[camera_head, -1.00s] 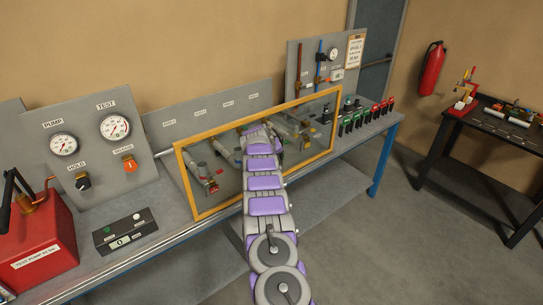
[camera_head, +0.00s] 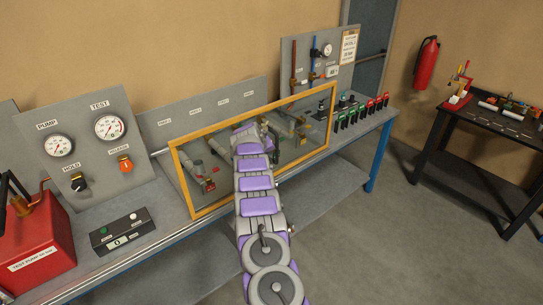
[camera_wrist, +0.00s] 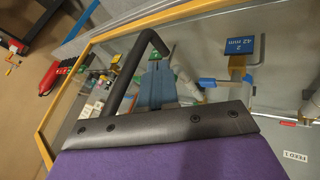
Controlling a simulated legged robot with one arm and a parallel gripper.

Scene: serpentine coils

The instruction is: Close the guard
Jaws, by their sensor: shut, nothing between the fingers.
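The guard (camera_head: 184,189) is a clear panel in a yellow frame. It stands along the front of the bench, with pipes showing through it. Its frame also shows in the wrist view (camera_wrist: 42,146), along the left and top. My gripper (camera_head: 254,127) is near the middle of the guard's top bar; my arm covers the middle of the panel. In the wrist view, a dark bent bar and a dark plate of my gripper lie across the panel. My gripper is shut and empty. I cannot tell whether it touches the guard.
The bench (camera_head: 150,262) carries a gauge panel (camera_head: 85,150) and a red test pump (camera_head: 35,240) at left. Several green and red switches (camera_head: 360,112) stand right of the guard. A dark table (camera_head: 500,128) and a red extinguisher (camera_head: 426,62) are at far right. The floor between is clear.

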